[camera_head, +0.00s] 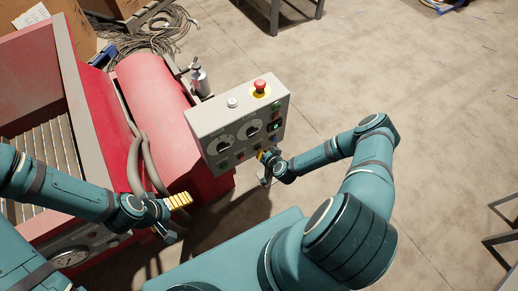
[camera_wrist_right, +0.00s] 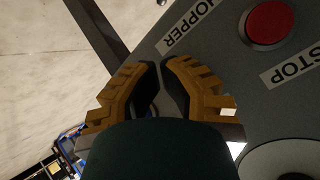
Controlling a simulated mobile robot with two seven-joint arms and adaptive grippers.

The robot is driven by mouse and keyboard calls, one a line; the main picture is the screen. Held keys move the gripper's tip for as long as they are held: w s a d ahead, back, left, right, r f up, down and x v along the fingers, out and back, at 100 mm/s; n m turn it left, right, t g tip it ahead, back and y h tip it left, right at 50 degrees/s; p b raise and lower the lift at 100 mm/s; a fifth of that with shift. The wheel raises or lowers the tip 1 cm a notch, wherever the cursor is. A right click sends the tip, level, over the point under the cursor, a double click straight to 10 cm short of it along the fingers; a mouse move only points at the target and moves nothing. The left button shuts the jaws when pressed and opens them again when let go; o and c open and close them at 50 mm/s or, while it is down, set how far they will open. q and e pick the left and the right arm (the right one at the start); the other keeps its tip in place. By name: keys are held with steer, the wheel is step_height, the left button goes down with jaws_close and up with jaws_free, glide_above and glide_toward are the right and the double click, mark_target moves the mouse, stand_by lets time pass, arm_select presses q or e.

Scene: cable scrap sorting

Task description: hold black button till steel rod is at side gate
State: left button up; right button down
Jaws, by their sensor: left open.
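The grey control box (camera_head: 238,122) on the red machine carries dials and several small buttons. My right gripper (camera_head: 264,156) is at the lower right edge of its face. In the right wrist view the yellow fingers of my right gripper (camera_wrist_right: 161,72) are together with nothing seen between them, close over the panel by the HOPPER label (camera_wrist_right: 180,28). I cannot pick out the black button; the gripper may cover it. My left gripper (camera_head: 179,211) is open and empty, in front of the machine. I cannot make out the steel rod or the side gate.
A red emergency button (camera_head: 260,87) tops the box. A red button (camera_wrist_right: 269,22) with a STOP label shows in the right wrist view. A hopper with grey slats (camera_head: 48,150) is at left. Hoses (camera_head: 137,165) hang beside the red drum.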

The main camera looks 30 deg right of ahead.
steer(key=shift+s, duration=0.8)
steer(key=shift+s+d+p, duration=0.15)
steer(key=shift+s+p, duration=0.15)
steer(key=shift+s, duration=0.95)
steer(key=shift+s+d+p, duration=0.1)
steer(key=shift+s+p, duration=0.15)
steer(key=shift+s, duration=1)
